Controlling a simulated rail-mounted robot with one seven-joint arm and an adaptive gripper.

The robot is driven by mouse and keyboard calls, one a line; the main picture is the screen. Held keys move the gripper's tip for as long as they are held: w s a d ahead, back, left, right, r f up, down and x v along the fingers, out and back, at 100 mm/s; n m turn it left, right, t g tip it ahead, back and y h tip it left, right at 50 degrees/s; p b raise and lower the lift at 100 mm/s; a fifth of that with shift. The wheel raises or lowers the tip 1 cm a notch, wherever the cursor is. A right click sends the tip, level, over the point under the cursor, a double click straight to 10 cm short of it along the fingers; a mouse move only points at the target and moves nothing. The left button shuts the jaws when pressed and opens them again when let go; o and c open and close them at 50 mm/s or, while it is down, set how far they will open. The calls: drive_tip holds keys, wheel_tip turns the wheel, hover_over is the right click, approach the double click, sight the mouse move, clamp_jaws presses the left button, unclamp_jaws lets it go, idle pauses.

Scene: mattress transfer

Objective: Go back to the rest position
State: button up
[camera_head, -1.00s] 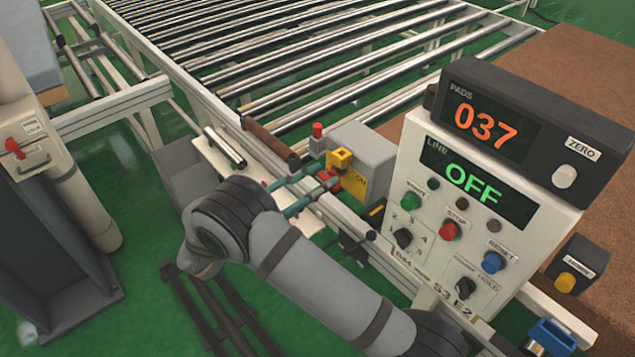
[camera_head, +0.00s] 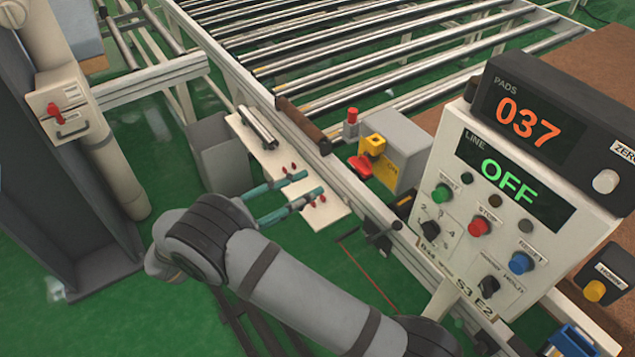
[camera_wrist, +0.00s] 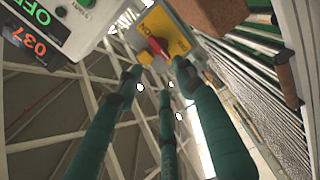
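My gripper (camera_head: 311,184) is in the lower middle of the head view, its teal fingers apart over a narrow white shelf. In the wrist view my gripper (camera_wrist: 160,78) shows three spread teal fingers with nothing held between them. The grey switch box (camera_head: 402,145) is to the right of the fingertips, with a clear gap in the head view. It bears a yellow plate, a yellow button and a red knob (camera_head: 360,166). In the wrist view the red knob (camera_wrist: 158,47) appears beyond the fingertips.
The control panel (camera_head: 470,205) stands to the right, its displays reading 037 and OFF. The white shelf (camera_head: 327,213) lies under my fingers, beside the conveyor rail (camera_head: 260,97). A grey bin (camera_head: 222,165) stands left of the shelf. Green floor (camera_head: 165,130) shows farther left.

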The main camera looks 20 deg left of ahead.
sight(354, 166)
idle(0.4)
drive_tip(key=x, duration=1.2)
drive_tip(key=shift+s+m, duration=0.1)
drive_tip(key=shift+m, duration=0.2)
drive_tip(key=shift+s, duration=0.1)
